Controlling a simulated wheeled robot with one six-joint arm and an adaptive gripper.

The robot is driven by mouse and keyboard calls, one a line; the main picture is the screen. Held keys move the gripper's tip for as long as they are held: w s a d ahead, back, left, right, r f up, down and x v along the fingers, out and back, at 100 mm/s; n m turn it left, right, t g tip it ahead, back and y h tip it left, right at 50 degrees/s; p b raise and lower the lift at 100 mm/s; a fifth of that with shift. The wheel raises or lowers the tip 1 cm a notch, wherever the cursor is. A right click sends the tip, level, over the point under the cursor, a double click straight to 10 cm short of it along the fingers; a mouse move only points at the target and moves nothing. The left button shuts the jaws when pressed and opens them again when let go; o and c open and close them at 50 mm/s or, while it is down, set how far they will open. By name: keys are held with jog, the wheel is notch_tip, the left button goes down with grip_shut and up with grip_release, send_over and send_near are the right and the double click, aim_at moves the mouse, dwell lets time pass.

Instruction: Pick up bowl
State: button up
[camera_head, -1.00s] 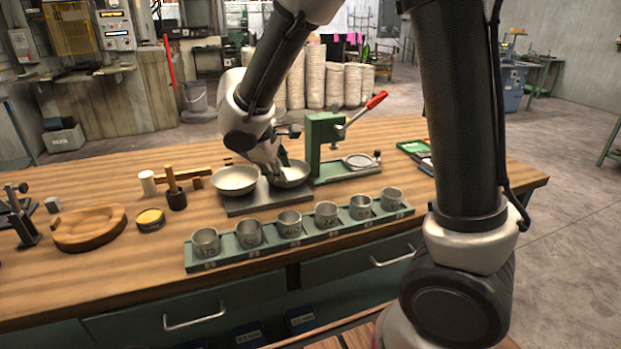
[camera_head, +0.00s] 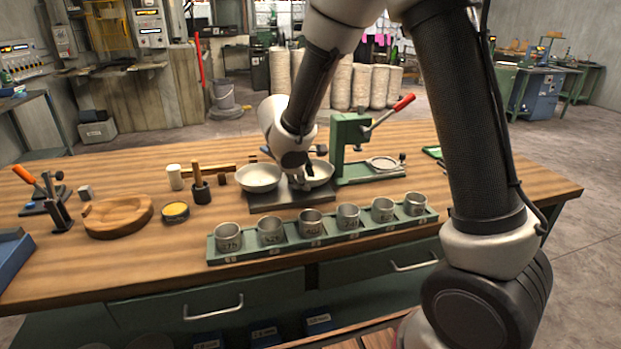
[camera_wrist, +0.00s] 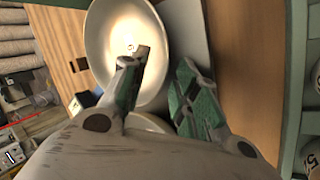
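Two pale shallow bowls stand side by side on a dark metal plate (camera_head: 290,205). The left bowl (camera_head: 257,178) is unobstructed; the right bowl (camera_head: 322,175) is partly hidden by my gripper (camera_head: 299,184), which points down at its left side. In the wrist view, the left bowl (camera_wrist: 118,38) fills the upper middle. Part of the right bowl (camera_wrist: 150,123) shows low behind the fingers of my gripper (camera_wrist: 160,85). The fingers are apart, with a gap between them. I cannot tell whether they touch the right bowl.
A green press (camera_head: 350,150) with a red-handled lever stands just right of the bowls. A green rack (camera_head: 330,238) of several metal cups lies in front.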

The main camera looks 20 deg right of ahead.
jog(key=shift+c, duration=0.4)
grip_shut()
jog(key=shift+r, duration=0.15)
notch_tip(320, 180, up, 18)
